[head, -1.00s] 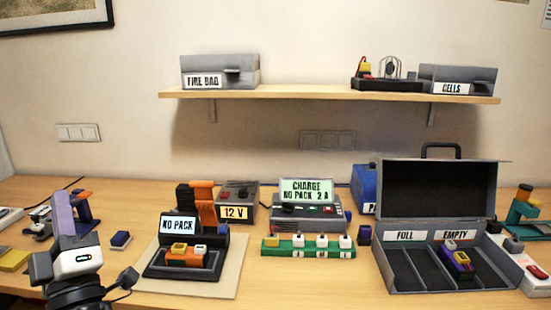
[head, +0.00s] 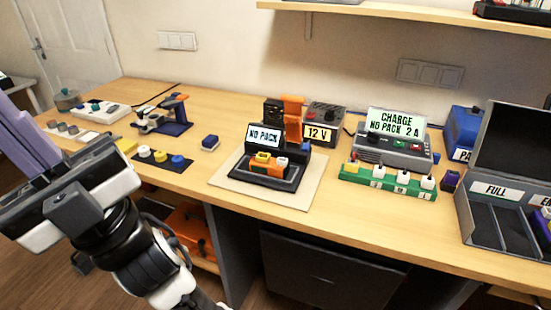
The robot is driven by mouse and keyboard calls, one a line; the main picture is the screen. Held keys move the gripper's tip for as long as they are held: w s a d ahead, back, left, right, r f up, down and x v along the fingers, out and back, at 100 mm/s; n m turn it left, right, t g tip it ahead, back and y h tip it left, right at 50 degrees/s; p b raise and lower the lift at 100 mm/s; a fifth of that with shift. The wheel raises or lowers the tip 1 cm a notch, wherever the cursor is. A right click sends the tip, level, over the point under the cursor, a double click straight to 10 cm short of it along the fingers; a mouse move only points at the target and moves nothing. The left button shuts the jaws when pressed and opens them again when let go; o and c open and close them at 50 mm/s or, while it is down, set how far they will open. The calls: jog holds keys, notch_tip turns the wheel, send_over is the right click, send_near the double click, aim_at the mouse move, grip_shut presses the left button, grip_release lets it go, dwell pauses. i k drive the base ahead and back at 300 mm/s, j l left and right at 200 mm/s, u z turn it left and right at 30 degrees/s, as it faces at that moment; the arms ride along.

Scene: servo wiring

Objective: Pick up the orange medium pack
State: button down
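An orange pack (head: 268,168) with a yellow connector and a pale one on top lies in the black tray of a tester (head: 292,172) whose screen reads NO PACK. Whether it is the medium size I cannot tell. My gripper (head: 25,135) is at the left edge in front of the table, well left of the pack and apart from it. Its lilac fingers run out of the picture at the upper left, so their tips are hidden and the opening does not show.
An orange clamp (head: 293,118) rises behind the tray. The charger (head: 392,150), a green connector strip (head: 388,181) and the open case (head: 482,237) stand to the right. A small dark blue block (head: 210,143) sits left of the beige mat (head: 300,197). The front table strip is mostly clear.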

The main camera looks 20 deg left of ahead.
aim_at(262, 163)
jog(key=j+z, duration=0.15)
jog(key=j, duration=0.65)
jog(key=j+z, duration=0.2)
jog(key=j, duration=0.65)
jog(key=k+j+z, duration=0.15)
jog(key=j, duration=0.65)
jog(key=j+z, duration=0.2)
jog(key=j, duration=0.8)
jog(key=i+j, duration=0.1)
jog(key=i, duration=0.65)
